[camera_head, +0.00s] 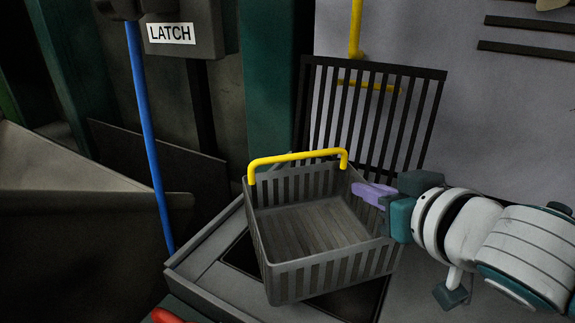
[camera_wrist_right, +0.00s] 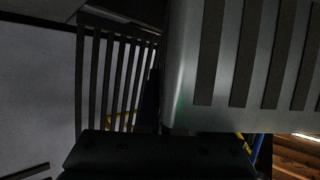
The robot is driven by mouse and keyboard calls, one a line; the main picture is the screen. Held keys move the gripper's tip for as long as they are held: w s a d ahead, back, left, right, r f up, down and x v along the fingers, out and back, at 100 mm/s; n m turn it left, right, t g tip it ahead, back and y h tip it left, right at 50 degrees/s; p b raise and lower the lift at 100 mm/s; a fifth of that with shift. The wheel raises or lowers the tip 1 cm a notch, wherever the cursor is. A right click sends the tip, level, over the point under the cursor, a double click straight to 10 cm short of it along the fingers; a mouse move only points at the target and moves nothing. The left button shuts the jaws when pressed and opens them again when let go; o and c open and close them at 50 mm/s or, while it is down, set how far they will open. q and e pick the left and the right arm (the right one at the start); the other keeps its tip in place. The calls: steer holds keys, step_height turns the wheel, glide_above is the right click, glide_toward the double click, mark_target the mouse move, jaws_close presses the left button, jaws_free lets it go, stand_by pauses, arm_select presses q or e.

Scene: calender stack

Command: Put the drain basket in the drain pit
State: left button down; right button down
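The drain basket (camera_head: 325,272) is a grey slatted box with a yellow handle (camera_head: 297,157) standing at its back. It is upright and sits over the dark drain pit (camera_head: 360,302), turned slightly against the pit's edges. I cannot tell how deep its bottom is. My right gripper (camera_head: 370,194), with purple fingers, is at the basket's back right rim. One finger overlaps the rim; whether the fingers are closed on it is hidden. In the right wrist view the basket's slotted wall (camera_wrist_right: 240,60) is close, and no fingertips show. My left gripper is out of view.
A black slatted grate (camera_head: 370,110) stands upright behind the basket; it also shows in the right wrist view (camera_wrist_right: 110,75). A blue pole (camera_head: 148,130) and a LATCH box (camera_head: 180,30) are to the left. A pale ledge (camera_head: 205,262) borders the pit.

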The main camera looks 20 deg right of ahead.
steer(key=shift+f+b, duration=0.3)
steer(key=shift+f, duration=0.4)
steer(key=c, duration=1.1)
jaws_free()
steer(key=shift+o, duration=0.2)
